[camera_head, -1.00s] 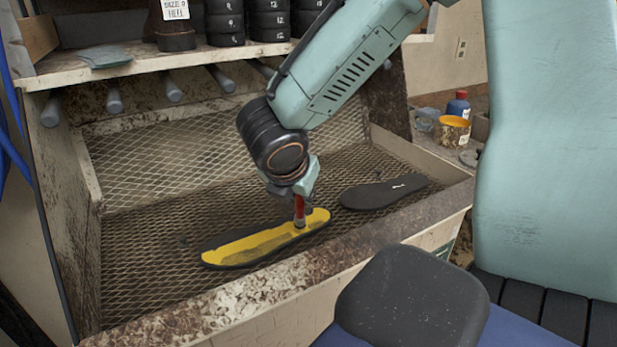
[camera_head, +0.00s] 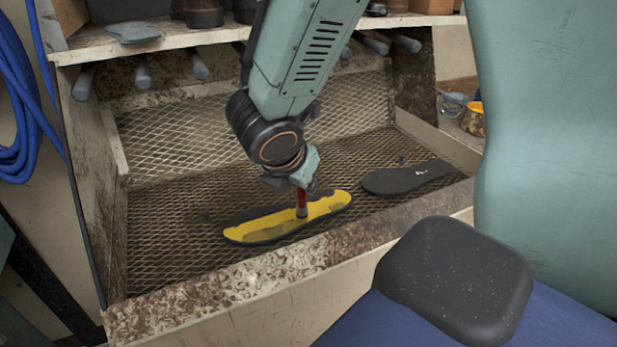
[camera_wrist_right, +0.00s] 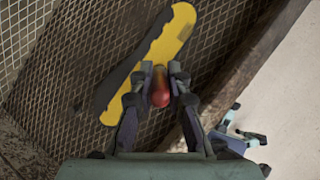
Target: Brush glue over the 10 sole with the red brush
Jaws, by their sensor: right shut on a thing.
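A black sole (camera_head: 236,236) lies on the mesh bench, its top largely covered with yellow glue (camera_head: 326,205). A duller, darker patch shows along its middle, and black shows at the edges. My right gripper (camera_head: 301,187) is shut on the red brush (camera_head: 302,203), held upright with its lower end at the sole's middle. In the right wrist view my right gripper (camera_wrist_right: 160,80) has its fingers on both sides of the red brush (camera_wrist_right: 160,94), above the yellow sole (camera_wrist_right: 174,38). The bristles are hidden, so I cannot tell how firmly they touch. My left gripper is not in view.
A second black sole (camera_head: 405,178) with a small white mark lies to the right on the mesh (camera_head: 165,205). The bench's worn front rim (camera_head: 250,283) runs close in front. A shelf (camera_head: 160,44) with round pegs hangs above. A yellow-rimmed pot (camera_head: 473,120) stands right.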

